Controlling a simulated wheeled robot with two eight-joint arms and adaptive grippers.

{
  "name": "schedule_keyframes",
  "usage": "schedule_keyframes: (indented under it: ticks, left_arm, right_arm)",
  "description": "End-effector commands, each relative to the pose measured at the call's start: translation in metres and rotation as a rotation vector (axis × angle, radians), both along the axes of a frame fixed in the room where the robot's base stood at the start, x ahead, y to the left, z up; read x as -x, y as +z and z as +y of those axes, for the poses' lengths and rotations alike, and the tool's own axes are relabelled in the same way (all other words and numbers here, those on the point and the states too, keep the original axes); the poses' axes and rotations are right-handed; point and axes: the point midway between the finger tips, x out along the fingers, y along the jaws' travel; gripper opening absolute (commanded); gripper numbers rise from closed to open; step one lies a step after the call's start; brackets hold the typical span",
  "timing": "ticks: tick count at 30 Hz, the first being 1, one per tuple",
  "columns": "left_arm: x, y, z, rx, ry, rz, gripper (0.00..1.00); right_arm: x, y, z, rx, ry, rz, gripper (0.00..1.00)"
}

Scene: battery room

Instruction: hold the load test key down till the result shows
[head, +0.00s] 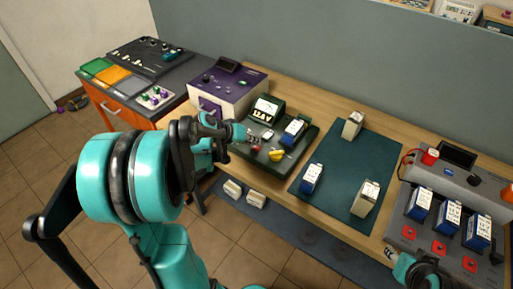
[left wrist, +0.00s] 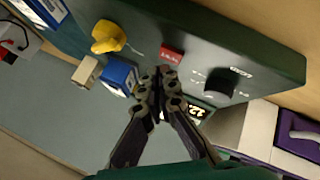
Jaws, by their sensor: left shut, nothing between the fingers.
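The green battery tester (head: 304,147) stands on the bench, with a lit display (head: 265,107) whose full reading I cannot make out. In the left wrist view its panel (left wrist: 240,45) shows a red key (left wrist: 171,54), a yellow knob (left wrist: 108,37) and a black knob (left wrist: 222,82). A blue battery (head: 293,131) sits on the tester. My left gripper (left wrist: 160,76) is shut and empty, its tips right beside the red key; I cannot tell whether they touch it. It also shows in the head view (head: 244,133). My right gripper (head: 428,275) is at the lower right, away from the tester.
A purple-and-white device (head: 226,93) stands left of the tester. A dark green mat (head: 335,160) to the right carries blue and white batteries. A grey charging station (head: 455,190) with several blue batteries is at the far right.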

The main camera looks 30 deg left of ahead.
Motion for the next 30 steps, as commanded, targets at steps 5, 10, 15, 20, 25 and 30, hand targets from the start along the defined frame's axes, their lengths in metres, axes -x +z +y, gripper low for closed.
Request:
schedule_keyframes:
  ticks: [5,10,15,20,25,30]
  left_arm:
    - [0.0,-0.0071,0.0,0.0,0.0,0.0,0.0]
    - [0.0,-0.0063,0.0,0.0,0.0,0.0,0.0]
    - [0.0,-0.0065,0.0,0.0,0.0,0.0,0.0]
    - [0.0001,-0.0079,0.0,0.0,0.0,0.0,0.0]
    - [0.0,-0.0102,0.0001,0.0,0.0,0.0,0.0]
    - [0.0,-0.0122,0.0,0.0,0.0,0.0,0.0]
  right_arm:
    - [0.0,-0.0063,0.0,0.0,0.0,0.0,0.4]
    - [0.0,-0.0054,0.0,0.0,0.0,0.0,0.4]
    - [0.0,-0.0055,0.0,0.0,0.0,0.0,0.4]
    - [0.0,-0.0069,0.0,0.0,0.0,0.0,0.4]
    - [0.0,-0.0087,0.0,0.0,0.0,0.0,0.4]
    - [0.0,-0.0105,0.0,0.0,0.0,0.0,0.4]
